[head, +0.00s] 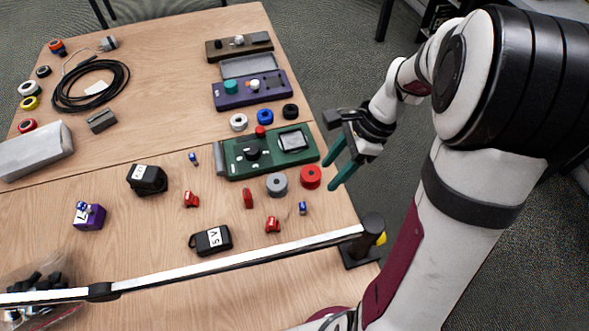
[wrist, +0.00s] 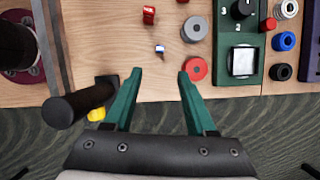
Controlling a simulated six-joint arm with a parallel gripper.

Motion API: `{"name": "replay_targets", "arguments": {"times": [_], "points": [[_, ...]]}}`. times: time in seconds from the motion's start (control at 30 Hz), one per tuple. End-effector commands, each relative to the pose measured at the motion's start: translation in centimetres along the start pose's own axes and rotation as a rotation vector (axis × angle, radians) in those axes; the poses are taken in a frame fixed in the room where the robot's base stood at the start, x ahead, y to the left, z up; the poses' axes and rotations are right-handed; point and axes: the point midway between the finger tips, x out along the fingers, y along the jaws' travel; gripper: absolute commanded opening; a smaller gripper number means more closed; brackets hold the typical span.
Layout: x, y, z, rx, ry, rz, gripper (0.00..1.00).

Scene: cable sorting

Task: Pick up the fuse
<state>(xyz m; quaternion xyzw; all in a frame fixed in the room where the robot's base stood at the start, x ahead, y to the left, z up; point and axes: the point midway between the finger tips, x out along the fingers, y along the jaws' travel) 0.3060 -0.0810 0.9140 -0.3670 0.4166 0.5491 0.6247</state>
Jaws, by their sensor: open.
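A small blue-and-white piece that looks like a fuse (head: 303,208) lies on the table near the front right. In the wrist view this fuse (wrist: 160,48) is just beyond the gap between the fingertips. A similar small blue piece (head: 193,158) lies farther left, near the black V-marked block. My gripper (head: 329,176) is open and empty, with green fingers above the table's right edge. In the wrist view, my gripper (wrist: 160,73) has both fingertips apart with bare wood and edge between them. Nothing hides the nearer fuse.
A red roll (head: 311,177) and a grey roll (head: 277,185) lie close to the fingers, beside a green device (head: 268,152). Red connectors (head: 272,224) lie left of the nearer fuse. A dark post (head: 372,228) with a pale bar stands in front. Bare wood surrounds the fuse.

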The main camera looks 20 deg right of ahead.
Motion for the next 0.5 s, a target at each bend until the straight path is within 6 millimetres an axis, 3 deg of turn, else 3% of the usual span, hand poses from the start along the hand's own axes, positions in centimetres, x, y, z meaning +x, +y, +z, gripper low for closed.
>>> {"name": "replay_targets", "arguments": {"times": [0.2,0.5], "points": [[6.3,0.2,0.1,-0.001,0.000,0.008,0.56],[11.3,0.1,0.0,-0.002,-0.001,0.008,0.56]]}}
